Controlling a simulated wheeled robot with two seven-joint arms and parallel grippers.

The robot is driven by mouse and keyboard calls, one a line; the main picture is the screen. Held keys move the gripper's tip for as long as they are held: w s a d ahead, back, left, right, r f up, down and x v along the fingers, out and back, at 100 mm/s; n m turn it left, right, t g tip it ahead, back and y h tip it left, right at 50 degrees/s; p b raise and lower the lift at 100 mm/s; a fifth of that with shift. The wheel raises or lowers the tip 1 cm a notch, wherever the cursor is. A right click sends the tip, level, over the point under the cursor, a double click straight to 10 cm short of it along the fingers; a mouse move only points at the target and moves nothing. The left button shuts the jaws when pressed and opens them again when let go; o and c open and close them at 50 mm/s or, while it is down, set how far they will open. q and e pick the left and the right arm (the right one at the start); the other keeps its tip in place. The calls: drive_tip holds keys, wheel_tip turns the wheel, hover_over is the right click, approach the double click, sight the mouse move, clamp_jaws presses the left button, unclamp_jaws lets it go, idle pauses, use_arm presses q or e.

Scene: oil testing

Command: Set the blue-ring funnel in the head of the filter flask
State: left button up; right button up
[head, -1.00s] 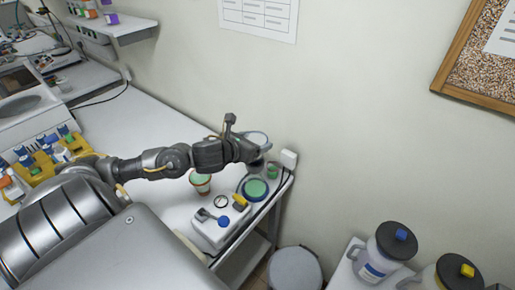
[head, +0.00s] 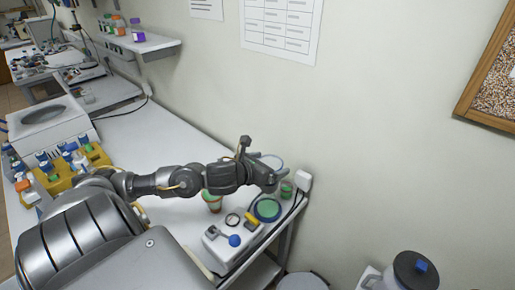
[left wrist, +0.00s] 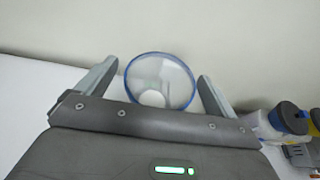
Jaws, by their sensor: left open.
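A clear round funnel with a blue rim (left wrist: 160,57) shows in the left wrist view, between the two fingers of my left gripper (left wrist: 158,70). Gaps show on both sides of it. In the head view the clear bowl (head: 270,160) is partly hidden behind my left gripper (head: 275,173), which is open at the far right end of the bench. I cannot make out the filter flask for certain. A green disc with a dark blue ring (head: 267,209) is just below the gripper in the picture. My right gripper is not in view.
A white device with a blue knob (head: 234,240) stands at the bench's front edge. A green and red cup (head: 213,205) is beside it, a small green container (head: 287,188) near the wall. A yellow rack (head: 75,172) holds bottles at the left. The bench behind my arm is clear.

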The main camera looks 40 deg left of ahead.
use_arm(q)
drive_tip(key=b+v, duration=0.1)
drive_tip(key=v, duration=0.2)
drive_tip(key=shift+f, duration=0.2)
drive_tip(key=v, duration=0.1)
drive_tip(key=p+v, duration=0.1)
drive_tip(key=shift+s+d+r, duration=0.15)
drive_tip(key=shift+s+r, duration=0.05)
drive_tip(key=shift+r, duration=0.1)
drive_tip(key=p+v, duration=0.6)
drive_tip(key=p, duration=0.1)
